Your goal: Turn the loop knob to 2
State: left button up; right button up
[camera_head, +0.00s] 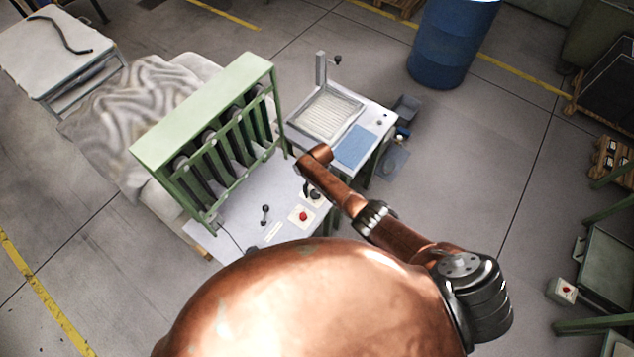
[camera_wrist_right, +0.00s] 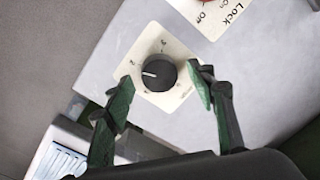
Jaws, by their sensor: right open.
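The loop knob (camera_wrist_right: 159,73) is a round black dial on a cream label plate (camera_wrist_right: 136,57) in the right wrist view. Its white pointer line points to the left of the picture. Small marks ring it, too small to read surely. My right gripper (camera_wrist_right: 161,80) is open, with one green-padded finger on each side of the knob. In the head view my right gripper (camera_head: 313,192) is over the grey panel (camera_head: 240,196), largely covering the knob's plate. My left gripper is not in view.
A red switch (camera_head: 303,216) on a cream plate and a small black lever (camera_head: 265,211) are beside the knob on the panel. A green frame (camera_head: 205,115) stands behind at the left. A side table with a blue pad (camera_head: 354,146) adjoins. Open floor lies right.

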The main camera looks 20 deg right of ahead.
notch_tip(320, 180, up, 11)
jog(key=shift+d, duration=0.45)
jog(key=shift+f, duration=0.1)
